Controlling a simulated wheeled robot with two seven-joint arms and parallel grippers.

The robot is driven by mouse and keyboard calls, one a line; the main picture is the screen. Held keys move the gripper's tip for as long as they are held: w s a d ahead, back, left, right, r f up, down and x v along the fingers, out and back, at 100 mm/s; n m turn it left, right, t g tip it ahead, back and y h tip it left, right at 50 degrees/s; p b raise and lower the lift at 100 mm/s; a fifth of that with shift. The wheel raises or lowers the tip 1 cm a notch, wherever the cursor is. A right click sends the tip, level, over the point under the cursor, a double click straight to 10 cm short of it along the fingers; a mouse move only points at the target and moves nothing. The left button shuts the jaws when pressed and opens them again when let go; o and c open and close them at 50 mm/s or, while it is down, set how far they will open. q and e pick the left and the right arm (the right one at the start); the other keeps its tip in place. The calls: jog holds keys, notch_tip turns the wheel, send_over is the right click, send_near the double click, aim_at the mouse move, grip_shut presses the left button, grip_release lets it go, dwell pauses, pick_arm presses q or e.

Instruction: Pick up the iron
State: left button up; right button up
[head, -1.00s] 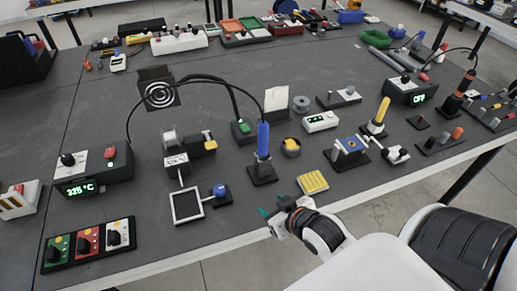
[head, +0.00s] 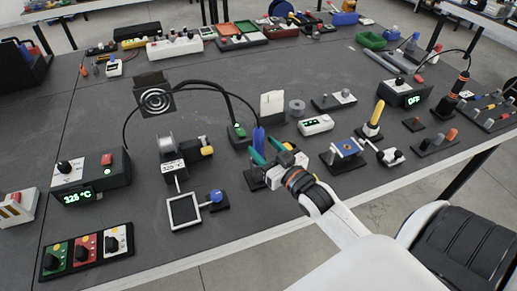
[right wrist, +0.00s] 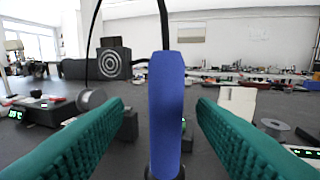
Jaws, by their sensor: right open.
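The iron (head: 259,137) has a blue handle and stands upright in a small black stand near the table's front edge, with a black cable rising from its top. In the right wrist view the blue handle (right wrist: 166,95) stands upright between the two green finger pads. My right gripper (head: 265,151) is open, with its fingers on either side of the handle. Gaps show between the pads and the handle, and the gripper partly hides the stand in the head view. My left gripper is not in view.
A heating station (head: 92,177) reading 325 °C is at the left. A spool holder (head: 168,147), a square black pad (head: 185,210) and a white display box (head: 315,125) stand around the iron. A second station (head: 405,93) reading OFF is at the right.

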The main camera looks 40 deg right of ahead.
aim_at(255, 136)
jog(key=w, duration=0.3)
jog(key=w+p, duration=0.1)
jog(key=w, duration=0.1)
jog(key=shift+w+d, duration=0.2)
jog(key=shift+w, duration=0.2)
jog(key=c, duration=1)
